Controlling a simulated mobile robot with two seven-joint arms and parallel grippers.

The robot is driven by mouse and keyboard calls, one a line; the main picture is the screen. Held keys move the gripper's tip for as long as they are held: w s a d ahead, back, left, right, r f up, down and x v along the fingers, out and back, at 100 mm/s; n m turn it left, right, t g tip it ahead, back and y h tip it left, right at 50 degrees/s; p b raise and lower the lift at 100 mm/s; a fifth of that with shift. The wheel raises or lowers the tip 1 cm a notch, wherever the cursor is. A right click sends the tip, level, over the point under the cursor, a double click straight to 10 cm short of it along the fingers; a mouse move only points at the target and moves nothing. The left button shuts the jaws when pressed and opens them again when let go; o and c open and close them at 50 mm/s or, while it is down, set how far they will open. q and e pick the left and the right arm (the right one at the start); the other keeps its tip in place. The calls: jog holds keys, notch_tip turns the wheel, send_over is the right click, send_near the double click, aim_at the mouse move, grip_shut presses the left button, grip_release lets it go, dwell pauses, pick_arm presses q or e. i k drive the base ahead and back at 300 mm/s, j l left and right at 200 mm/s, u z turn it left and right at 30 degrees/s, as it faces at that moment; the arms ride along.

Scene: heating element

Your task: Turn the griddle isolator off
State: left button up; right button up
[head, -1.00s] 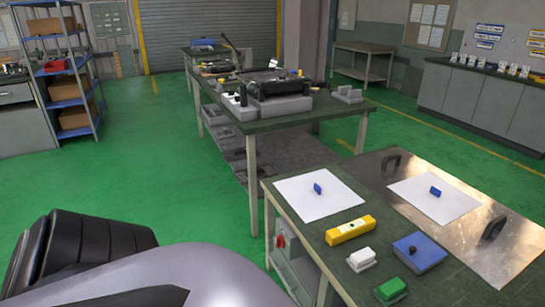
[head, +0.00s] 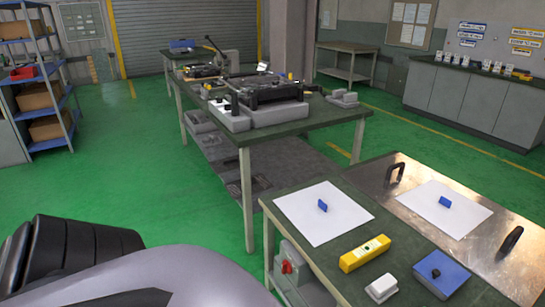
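A grey isolator box with a red rotary knob (head: 287,267) is mounted on the side of the near table, below its top, in the lower middle of the head view. Which position the knob is turned to is too small to tell. A shiny metal griddle plate (head: 398,205) with two dark handles lies on the near table at the right. Part of my arm shows at the lower left, well left of the isolator. Neither of my grippers is in view.
The near table (head: 300,256) also holds white sheets with blue pieces, a yellow level-like bar (head: 365,253), a white block (head: 381,288) and a blue block (head: 441,272). A longer workbench (head: 330,112) stands behind. Green floor (head: 180,205) is open to the left.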

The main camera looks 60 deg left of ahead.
aim_at(286, 267)
jog(key=j, duration=1.45)
